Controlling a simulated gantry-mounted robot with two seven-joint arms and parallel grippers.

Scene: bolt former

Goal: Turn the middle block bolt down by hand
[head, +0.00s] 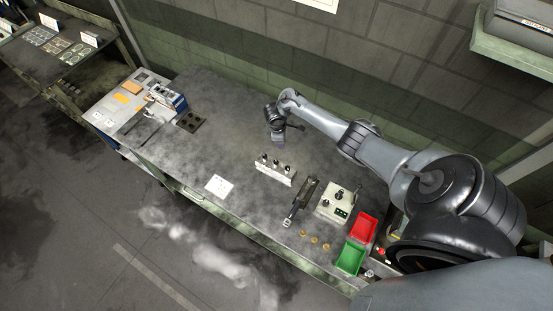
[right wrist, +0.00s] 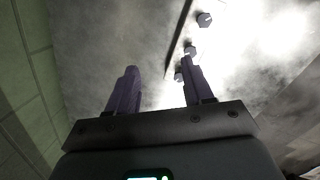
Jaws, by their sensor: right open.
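A pale metal block (head: 272,175) stands near the middle of the bench with three dark-headed bolts in a row along its top. The middle bolt (head: 275,162) stands upright between the other two. In the right wrist view the bolt heads line up, with the middle one (right wrist: 190,50) just beyond the right finger's tip. My right gripper (head: 279,145) is behind the block, pointing down, apart from the bolts. In the right wrist view its two purple fingers (right wrist: 160,80) are spread with nothing between them. My left gripper is not in view.
Right of the block are a dark tool (head: 302,200), a control box (head: 335,204), a red bin (head: 363,227) and a green bin (head: 350,259). Small brass pieces (head: 314,239) lie in front. A white sheet (head: 219,186) lies left; the bench behind it is clear.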

